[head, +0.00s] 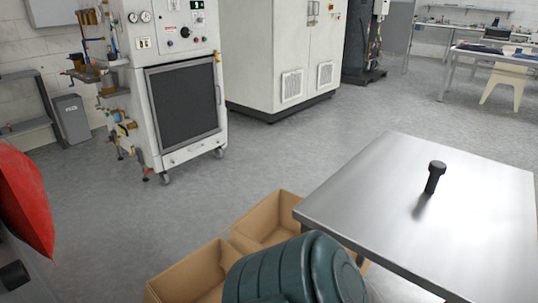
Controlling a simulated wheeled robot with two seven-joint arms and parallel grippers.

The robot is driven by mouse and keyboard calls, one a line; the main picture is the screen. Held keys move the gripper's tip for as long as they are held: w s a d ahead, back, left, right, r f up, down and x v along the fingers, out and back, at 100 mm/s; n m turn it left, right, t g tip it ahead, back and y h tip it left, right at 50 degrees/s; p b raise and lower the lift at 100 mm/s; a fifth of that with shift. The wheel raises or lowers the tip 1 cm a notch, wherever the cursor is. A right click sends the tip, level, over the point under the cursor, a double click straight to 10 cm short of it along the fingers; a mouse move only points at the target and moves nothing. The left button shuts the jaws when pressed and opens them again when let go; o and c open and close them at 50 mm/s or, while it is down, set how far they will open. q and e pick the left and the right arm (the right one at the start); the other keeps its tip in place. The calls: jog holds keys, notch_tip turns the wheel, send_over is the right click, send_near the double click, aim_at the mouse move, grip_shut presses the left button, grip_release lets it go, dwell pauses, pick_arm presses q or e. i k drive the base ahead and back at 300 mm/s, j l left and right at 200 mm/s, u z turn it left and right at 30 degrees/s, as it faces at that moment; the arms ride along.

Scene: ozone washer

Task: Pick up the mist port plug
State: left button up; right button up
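A black plug (435,177), with a wide round head on a narrower shaft, stands upright on the steel table (370,190) at the right. I take it to be the mist port plug. Its dark reflection shows on the shiny top, and nothing touches it. Neither of my grippers can be made out in the head view.
Two open cardboard boxes (191,272) and a dark green ribbed drum (290,272) stand left of the table. A red object (25,195) is at the left edge. A white wheeled machine (185,100) and a cabinet (270,50) stand behind. The floor between is clear.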

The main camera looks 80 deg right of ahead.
aim_at(436, 169)
jog(key=z, duration=0.5)
jog(key=i+z, duration=0.1)
jog(key=z, duration=0.4)
jog(key=i+z, duration=0.1)
jog(key=z, duration=0.9)
jog(key=i+z, duration=0.1)
jog(key=z, duration=0.4)
jog(key=j+z, duration=0.1)
jog(key=z, duration=0.4)
jog(key=i+j+z, duration=0.1)
jog(key=z, duration=0.9)
jog(key=k+l, duration=0.1)
jog(key=l, duration=0.25)
jog(key=k+l+u, duration=0.15)
jog(key=l, duration=0.6)
jog(key=k+l+u, duration=0.15)
jog(key=l+u, duration=0.15)
jog(key=l, duration=0.9)
jog(key=l+u, duration=0.15)
jog(key=l, duration=0.85)
jog(key=k, duration=0.05)
